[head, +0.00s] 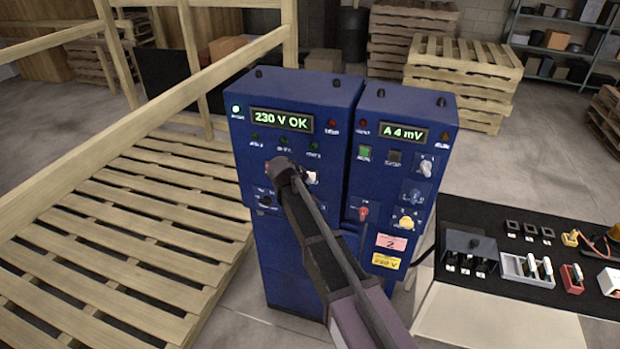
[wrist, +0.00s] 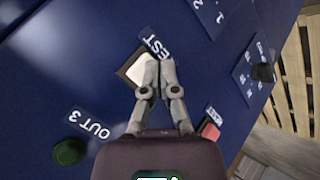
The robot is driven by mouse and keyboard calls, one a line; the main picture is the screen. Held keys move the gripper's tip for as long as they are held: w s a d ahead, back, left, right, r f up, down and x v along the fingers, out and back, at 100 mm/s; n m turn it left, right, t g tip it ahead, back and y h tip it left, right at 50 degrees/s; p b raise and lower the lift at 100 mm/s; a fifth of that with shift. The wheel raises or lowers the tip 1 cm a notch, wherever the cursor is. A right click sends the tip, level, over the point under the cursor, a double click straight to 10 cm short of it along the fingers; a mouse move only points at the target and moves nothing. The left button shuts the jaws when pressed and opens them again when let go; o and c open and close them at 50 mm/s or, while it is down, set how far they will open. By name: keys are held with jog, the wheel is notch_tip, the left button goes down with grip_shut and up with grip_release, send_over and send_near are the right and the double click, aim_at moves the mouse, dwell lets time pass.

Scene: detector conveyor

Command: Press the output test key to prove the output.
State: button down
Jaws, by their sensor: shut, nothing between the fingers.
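The test key is a white square key (wrist: 140,68) in a dark frame, with a label ending in "EST" beside it. It also shows in the head view (head: 312,178), just right of my gripper (head: 286,170), on the left blue cabinet. In the wrist view my gripper (wrist: 159,62) is shut and empty, its fingertips overlapping the key's right side. I cannot tell whether they touch it. The cabinet's display (head: 282,121) reads "230 V OK". A green lamp (wrist: 69,151) near the label "OUT 3" looks dark.
A red button (wrist: 210,131) sits near my fingers. The right blue cabinet (head: 395,150) has a display reading "A 4 mV", knobs and buttons. A wooden pallet platform (head: 130,225) lies left; a bench with a black mat (head: 475,215) and small parts stands right.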

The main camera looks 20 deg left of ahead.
jog(key=shift+w, duration=0.55)
dwell(0.8)
jog(key=shift+s, duration=0.95)
jog(key=shift+s, duration=0.1)
jog(key=shift+s+a, duration=0.1)
jog(key=shift+s, duration=2.3)
jog(key=d+f+m+g+b, duration=0.1)
jog(key=d+f+m+g, duration=0.2)
jog(key=d, duration=1.1)
jog(key=s+d+f+m+g+b, duration=0.1)
jog(key=s+d+f+m+g, duration=0.1)
jog(key=s+d, duration=0.3)
jog(key=s+d+f+m+g+y+b, duration=0.1)
jog(key=s+d, duration=0.5)
jog(key=d, duration=0.7)
jog(key=s+d+f+m+g+y+b, duration=0.1)
jog(key=s+d+f+m+g+b, duration=0.1)
jog(key=d, duration=0.8)
jog(key=s+f+m, duration=0.1)
jog(key=s+f, duration=0.1)
jog(key=s, duration=0.1)
jog(key=shift+s+f+m+g, duration=0.3)
jog(key=shift+g, duration=0.1)
